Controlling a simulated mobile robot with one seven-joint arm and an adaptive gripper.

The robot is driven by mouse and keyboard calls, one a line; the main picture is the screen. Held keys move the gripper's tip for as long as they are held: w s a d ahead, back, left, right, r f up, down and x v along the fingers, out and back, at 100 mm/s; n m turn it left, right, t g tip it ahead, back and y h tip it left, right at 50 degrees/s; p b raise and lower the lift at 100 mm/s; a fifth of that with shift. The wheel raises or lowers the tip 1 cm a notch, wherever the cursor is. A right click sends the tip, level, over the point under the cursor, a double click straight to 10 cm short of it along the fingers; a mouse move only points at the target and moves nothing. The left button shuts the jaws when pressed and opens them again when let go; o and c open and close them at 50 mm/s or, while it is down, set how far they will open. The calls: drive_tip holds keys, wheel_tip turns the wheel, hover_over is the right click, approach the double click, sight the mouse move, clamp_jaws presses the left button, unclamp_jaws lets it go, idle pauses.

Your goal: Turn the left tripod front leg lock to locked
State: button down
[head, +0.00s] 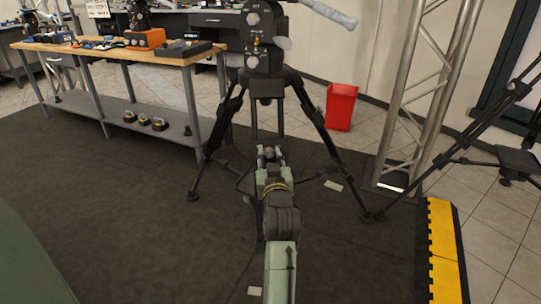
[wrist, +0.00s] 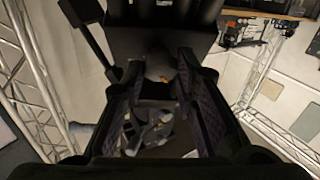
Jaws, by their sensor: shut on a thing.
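The left tripod (head: 264,88) stands on the dark mat in the middle of the head view, with a black control-covered head on top. My gripper (head: 269,153) reaches up to its front side, below the leg junction, and covers most of the front leg.
A wooden workbench (head: 130,58) with tools stands at the left. A red bin (head: 341,106) stands behind the tripod. A metal truss (head: 428,90) and a second tripod (head: 515,160) are at the right. A yellow-edged ramp (head: 444,250) borders the mat.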

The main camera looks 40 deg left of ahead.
drive_tip(key=m+t+h, duration=0.1)
drive_tip(key=m, duration=0.1)
drive_tip(key=m+h, duration=0.1)
drive_tip(key=m, duration=0.1)
drive_tip(key=shift+s+a+t+b, duration=0.1)
drive_tip(key=shift+a+t+b, duration=0.05)
drive_tip(key=shift+t+b, duration=0.25)
drive_tip(key=m+h+b, duration=0.1)
drive_tip(key=m, duration=0.2)
drive_tip(key=m+t+h+b, duration=0.1)
drive_tip(key=m+h, duration=0.1)
drive_tip(key=m, duration=0.1)
drive_tip(key=shift+s+a+b, duration=0.1)
drive_tip(key=shift+a+b, duration=0.05)
drive_tip(key=shift+b, duration=0.2)
drive_tip(key=m+h, duration=0.1)
drive_tip(key=m, duration=0.1)
drive_tip(key=m+h+b, duration=0.1)
drive_tip(key=m, duration=0.1)
drive_tip(key=shift+a+r+m+h, duration=0.1)
drive_tip(key=shift+r+m+h, duration=0.1)
drive_tip(key=shift+m+h, duration=0.15)
drive_tip(key=shift+r+m+g+h+b, duration=0.1)
drive_tip(key=shift+m+g+h+b, duration=0.25)
drive_tip(key=shift+m+h, duration=0.6)
drive_tip(key=shift+r+m+g+h+b, duration=0.15)
drive_tip(key=shift+m+g+h, duration=0.25)
drive_tip(key=shift+m, duration=1)
drive_tip(key=shift+f, duration=0.1)
